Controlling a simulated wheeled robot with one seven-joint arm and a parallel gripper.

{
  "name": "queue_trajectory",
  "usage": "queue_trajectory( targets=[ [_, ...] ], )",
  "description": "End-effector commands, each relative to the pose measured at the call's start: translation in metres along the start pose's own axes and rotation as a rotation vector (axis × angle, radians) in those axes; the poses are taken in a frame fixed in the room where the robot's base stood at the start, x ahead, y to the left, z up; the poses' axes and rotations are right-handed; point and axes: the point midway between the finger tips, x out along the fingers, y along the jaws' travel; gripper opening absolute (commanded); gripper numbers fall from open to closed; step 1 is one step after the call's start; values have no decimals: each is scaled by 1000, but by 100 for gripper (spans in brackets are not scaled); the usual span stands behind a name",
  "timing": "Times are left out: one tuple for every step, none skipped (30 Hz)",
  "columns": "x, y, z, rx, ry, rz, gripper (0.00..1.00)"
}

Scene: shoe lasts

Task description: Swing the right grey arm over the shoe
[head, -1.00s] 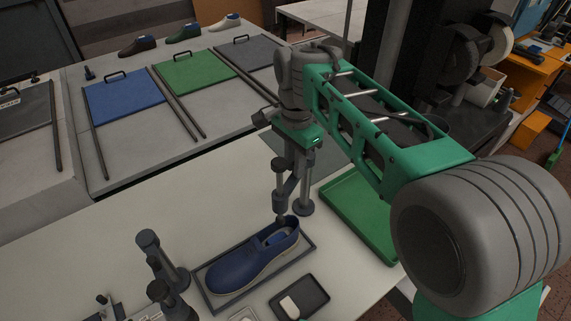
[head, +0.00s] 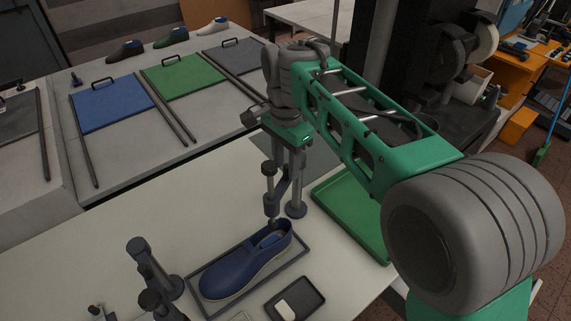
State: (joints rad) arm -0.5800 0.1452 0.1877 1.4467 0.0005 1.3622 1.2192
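A blue shoe (head: 240,273) with a pale sole lies in a shallow dark tray (head: 197,289) on the pale table. The right grey arm (head: 271,198) is beside the shoe's far right end, and its lower tip appears over or at the shoe's opening; exact contact cannot be told. Its upright and round foot (head: 296,209) are just to the right. My gripper (head: 288,160) hangs from my green arm, directly above and around the top of that grey fixture. The fingers blend with the grey parts, so their opening and any grip are unclear.
Another grey arm fixture (head: 139,246) stands left of the shoe. A small dark tray (head: 296,299) with a pale block is at the front. A green tray (head: 350,221) lies right, under my arm. Coloured boards (head: 114,102) lie behind.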

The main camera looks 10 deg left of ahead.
Motion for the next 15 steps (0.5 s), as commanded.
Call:
queue_trajectory(
  targets=[
    [-7, -1, 0, 0, 2, -4, 38],
    [-13, -1, 0, 0, 2, -5, 38],
    [-22, -1, 0, -1, 2, -6, 38],
    [-28, -1, 0, -1, 2, -5, 38],
    [-34, -1, 0, -1, 2, -5, 38],
    [-43, -1, 0, -1, 2, -5, 38],
    [-49, -1, 0, -1, 2, -5, 38],
    [-54, -1, 0, -1, 2, -5, 38],
    [-60, -1, 0, 0, 2, -4, 38],
    [-63, -1, 0, 0, 2, -3, 38],
    [-66, -1, 0, 0, 1, -2, 38],
    [-68, -1, 0, 0, 1, -3, 38],
    [-70, -1, 0, 0, 1, -3, 38],
    [-70, -1, 0, 0, 1, -2, 38],
    [-70, -1, 0, 0, 1, -2, 38]
  ],
)
